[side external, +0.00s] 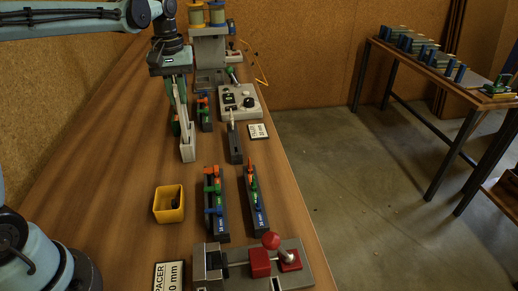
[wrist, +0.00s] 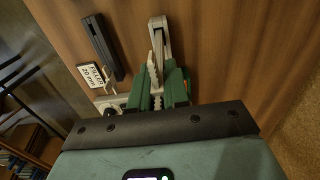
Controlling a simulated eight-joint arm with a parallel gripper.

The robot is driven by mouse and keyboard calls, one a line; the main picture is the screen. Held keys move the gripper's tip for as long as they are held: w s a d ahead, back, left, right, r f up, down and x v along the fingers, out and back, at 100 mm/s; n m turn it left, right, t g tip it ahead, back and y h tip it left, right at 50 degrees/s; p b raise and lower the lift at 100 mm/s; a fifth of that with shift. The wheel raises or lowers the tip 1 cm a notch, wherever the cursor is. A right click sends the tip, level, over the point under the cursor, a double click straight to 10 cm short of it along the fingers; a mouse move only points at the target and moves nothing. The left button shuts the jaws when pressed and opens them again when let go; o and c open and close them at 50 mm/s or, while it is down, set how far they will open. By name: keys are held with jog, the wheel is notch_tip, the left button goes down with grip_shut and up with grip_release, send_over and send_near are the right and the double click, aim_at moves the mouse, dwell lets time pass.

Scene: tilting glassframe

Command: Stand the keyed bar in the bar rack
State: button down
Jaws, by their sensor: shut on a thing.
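My gripper (side external: 181,108) points down over the left middle of the table. In the wrist view my gripper (wrist: 158,82) shows green jaw parts and pale toothed faces close together. It is shut on a long pale grey piece (side external: 187,148), which seems to be the keyed bar. This piece hangs roughly upright, and its lower end is at or just above the wood; I cannot tell which. It also reaches away from the jaws in the wrist view (wrist: 158,27). Its gripped part is mostly hidden. I cannot tell for sure which fixture is the bar rack.
Two dark strips with coloured clips (side external: 215,225) (side external: 261,222) lie in front. A dark bar (side external: 235,151) and a grey control box (side external: 243,101) are to the right. A yellow bin (side external: 168,205), a red-knobbed fixture (side external: 214,262) and a grey stand (side external: 209,50) surround the area.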

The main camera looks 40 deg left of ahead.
jog(key=shift+f, duration=2.2)
jog(key=c, duration=1)
grip_release()
jog(key=shift+c, duration=0.2)
jog(key=shift+r, duration=0.1)
notch_tip(320, 180, up, 12)
